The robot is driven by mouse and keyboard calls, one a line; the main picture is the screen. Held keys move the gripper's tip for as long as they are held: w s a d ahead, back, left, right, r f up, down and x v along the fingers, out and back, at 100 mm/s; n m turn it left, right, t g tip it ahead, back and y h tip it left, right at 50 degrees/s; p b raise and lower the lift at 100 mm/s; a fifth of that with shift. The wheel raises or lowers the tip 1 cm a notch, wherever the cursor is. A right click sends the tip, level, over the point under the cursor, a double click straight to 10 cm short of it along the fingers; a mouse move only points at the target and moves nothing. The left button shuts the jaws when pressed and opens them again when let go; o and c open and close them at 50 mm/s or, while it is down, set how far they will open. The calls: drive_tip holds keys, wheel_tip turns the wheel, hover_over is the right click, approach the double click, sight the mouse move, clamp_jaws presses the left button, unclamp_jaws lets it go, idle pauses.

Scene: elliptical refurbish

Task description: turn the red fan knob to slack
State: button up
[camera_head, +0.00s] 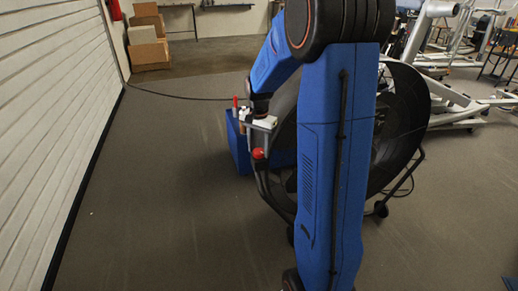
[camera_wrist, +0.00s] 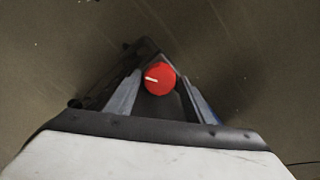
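The red fan knob (camera_wrist: 159,78) is a round red disc with a short white mark pointing left in the wrist view. It sits on a dark part of the fan. My gripper (camera_wrist: 161,84) is open, one finger to the left and one to the right of the knob, with small gaps at both sides. How deep the fingers reach around it I cannot tell. In the head view the red knob (camera_head: 258,154) shows just below my gripper (camera_head: 258,138). The large dark round fan (camera_head: 402,115) is partly hidden behind my blue arm.
A blue box (camera_head: 240,150) stands behind the knob, with a red upright item (camera_head: 235,102) near its top. A white slatted wall (camera_head: 50,110) runs along the left. White gym frames (camera_head: 440,95) stand at the right. Open floor (camera_head: 165,190) lies at left.

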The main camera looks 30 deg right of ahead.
sight(259, 151)
drive_tip(key=shift+o, duration=0.7)
drive_tip(key=shift+s, duration=0.1)
drive_tip(key=m, duration=0.5)
drive_tip(key=shift+m, duration=0.4)
wheel_tip(259, 151, up, 18)
drive_tip(key=s+a+n+t, duration=0.1)
drive_tip(key=s+a+n, duration=0.5)
drive_tip(key=s, duration=0.4)
drive_tip(key=s+a+f+n+t, duration=0.1)
drive_tip(key=s+a+n+t, duration=0.1)
drive_tip(key=s+a+n, duration=0.5)
drive_tip(key=shift+s+a, duration=0.6)
drive_tip(key=shift+s, duration=1.4)
